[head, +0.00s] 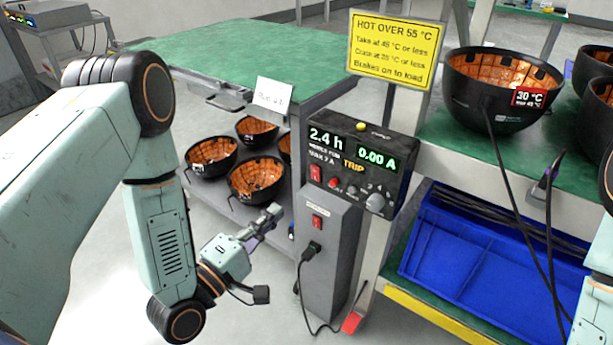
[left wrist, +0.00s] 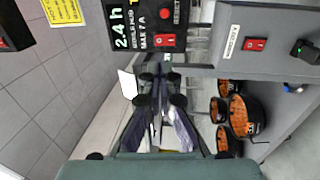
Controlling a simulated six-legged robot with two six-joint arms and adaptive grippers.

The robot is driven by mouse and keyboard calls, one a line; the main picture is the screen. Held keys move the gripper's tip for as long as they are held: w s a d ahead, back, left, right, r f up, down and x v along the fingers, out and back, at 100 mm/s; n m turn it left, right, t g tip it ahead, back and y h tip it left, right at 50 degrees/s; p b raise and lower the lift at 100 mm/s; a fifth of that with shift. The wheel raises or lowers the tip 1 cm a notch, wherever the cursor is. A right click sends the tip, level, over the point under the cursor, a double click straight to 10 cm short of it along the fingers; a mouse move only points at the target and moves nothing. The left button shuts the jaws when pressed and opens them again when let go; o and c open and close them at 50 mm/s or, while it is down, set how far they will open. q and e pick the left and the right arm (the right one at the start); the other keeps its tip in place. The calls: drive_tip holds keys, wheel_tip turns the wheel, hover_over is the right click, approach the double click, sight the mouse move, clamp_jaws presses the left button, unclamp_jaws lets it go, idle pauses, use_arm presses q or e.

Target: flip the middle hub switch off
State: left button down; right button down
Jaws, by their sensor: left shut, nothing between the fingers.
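A grey hub post (head: 327,268) stands below a black control box (head: 345,179). A red rocker switch (head: 318,222) sits on the post's front, under a small label; its on or off position is too small to tell. The same rocker shows in the left wrist view (left wrist: 255,44), right of the fingers. Another red switch (head: 316,173) is on the control box. My left gripper (head: 272,216) is shut and empty, left of the post and near the rocker's height, apart from it. It shows in the left wrist view (left wrist: 158,76). My right gripper is out of view.
A black plug (head: 312,250) with a hanging cable is just below the rocker. A yellow sign (head: 394,48) stands above the box. Orange-lined black bowls (head: 257,180) sit on the lower shelf behind my gripper. A blue tray (head: 470,262) and dangling cables are at right.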

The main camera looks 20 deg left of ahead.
sight(316, 170)
use_arm(q)
drive_tip(key=b+x, duration=0.1)
drive_tip(key=x, duration=1)
drive_tip(key=shift+w, duration=0.2)
drive_tip(key=shift+r, duration=0.15)
drive_tip(key=p, duration=0.2)
drive_tip(key=shift+w+d+r+g+p, duration=0.2)
drive_tip(key=shift+w+r+g+p, duration=0.1)
drive_tip(key=shift+r+g, duration=0.1)
drive_tip(key=shift+f, duration=0.2)
drive_tip(key=shift+s, duration=0.1)
